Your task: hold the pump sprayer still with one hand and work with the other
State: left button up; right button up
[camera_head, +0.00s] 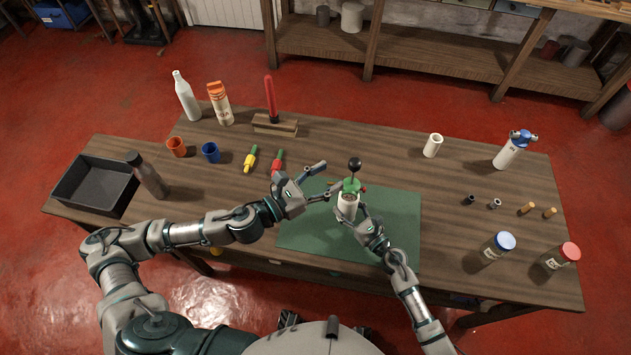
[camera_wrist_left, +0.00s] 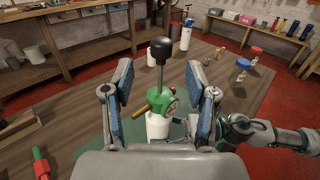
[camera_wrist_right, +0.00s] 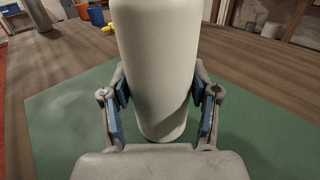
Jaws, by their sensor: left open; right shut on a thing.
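The pump sprayer (camera_head: 347,205) stands upright on the green mat (camera_head: 400,215), with a white body, a green head and a black knob on a thin rod. My right gripper (camera_head: 362,218) is shut on its white body, low down; the body (camera_wrist_right: 160,70) fills the middle of the right wrist view between the blue pads. My left gripper (camera_head: 318,180) is open, to the left of the sprayer's head. In the left wrist view the green head (camera_wrist_left: 160,95) and black knob (camera_wrist_left: 161,50) show between its spread fingers, with no visible contact.
A black tray (camera_head: 72,207) and dark bottle (camera_head: 147,175) stand at the left. Yellow (camera_head: 250,160) and red (camera_head: 277,162) tools lie left of the mat. A blue-topped sprayer (camera_head: 511,150) and lidded jars (camera_head: 497,247) stand at the right. The mat's right part is clear.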

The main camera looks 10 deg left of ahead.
aim_at(355, 164)
pick_arm(q)
jog(key=shift+v, duration=1.75)
jog(key=x, duration=1.2)
jog(key=shift+d+f, duration=0.15)
jog(key=shift+f, duration=0.15)
grip_shut()
